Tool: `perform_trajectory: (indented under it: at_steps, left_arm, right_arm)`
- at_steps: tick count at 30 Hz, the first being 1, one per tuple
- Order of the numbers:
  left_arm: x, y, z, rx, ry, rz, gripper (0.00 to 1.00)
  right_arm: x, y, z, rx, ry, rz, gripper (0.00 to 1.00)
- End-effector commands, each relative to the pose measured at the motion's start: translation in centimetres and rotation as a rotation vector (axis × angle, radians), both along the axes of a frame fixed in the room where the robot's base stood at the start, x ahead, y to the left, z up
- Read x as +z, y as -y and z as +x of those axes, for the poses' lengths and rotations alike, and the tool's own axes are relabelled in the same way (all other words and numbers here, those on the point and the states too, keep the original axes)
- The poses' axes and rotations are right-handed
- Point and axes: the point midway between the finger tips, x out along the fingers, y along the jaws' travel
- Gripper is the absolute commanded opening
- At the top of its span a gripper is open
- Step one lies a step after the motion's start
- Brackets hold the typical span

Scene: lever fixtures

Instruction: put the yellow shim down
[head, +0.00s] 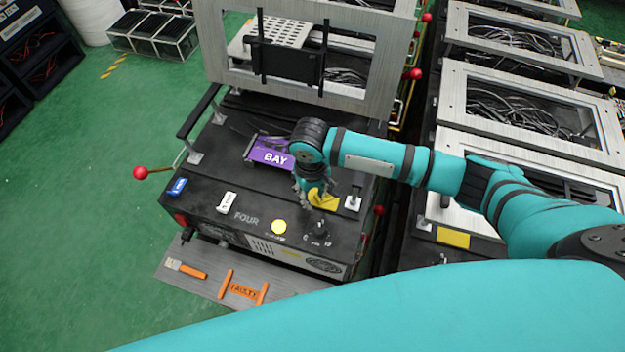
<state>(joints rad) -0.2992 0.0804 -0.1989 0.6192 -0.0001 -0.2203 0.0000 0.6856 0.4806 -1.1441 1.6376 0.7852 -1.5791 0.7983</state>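The yellow shim (324,201) is a small flat yellow piece at the fingertips of my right gripper (314,196). It is over or on the dark top of the unit marked FOUR (205,205), near its front right corner. The gripper points down and its wrist hides part of the fingers. I cannot tell whether the fingers are closed on the shim or whether the shim rests on the surface. My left gripper is not in view.
A purple BAY tag (270,153) lies behind and left of the gripper. A yellow disc (278,227), a black knob (320,229) and a white-based post (353,201) are close by. A framed panel (212,40) stands behind. A red-ball lever (140,173) sticks out left.

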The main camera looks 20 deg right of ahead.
Motion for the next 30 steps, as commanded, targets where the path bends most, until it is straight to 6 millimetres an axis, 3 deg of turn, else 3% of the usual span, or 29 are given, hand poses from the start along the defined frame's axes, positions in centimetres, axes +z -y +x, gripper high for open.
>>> perform_trajectory:
  at_steps: [9, 15, 30]
  left_arm:
    - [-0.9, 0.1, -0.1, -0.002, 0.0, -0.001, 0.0]
    - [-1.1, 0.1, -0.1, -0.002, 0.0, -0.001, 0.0]
    - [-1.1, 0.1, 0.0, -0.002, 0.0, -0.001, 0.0]
  right_arm:
    - [6.8, -0.3, 0.1, 0.001, 0.004, 0.003, 0.29]
    - [9.5, -0.4, 0.0, -0.001, 0.002, 0.002, 0.29]
    - [10.3, -0.4, 0.0, -0.001, 0.0, 0.001, 0.29]
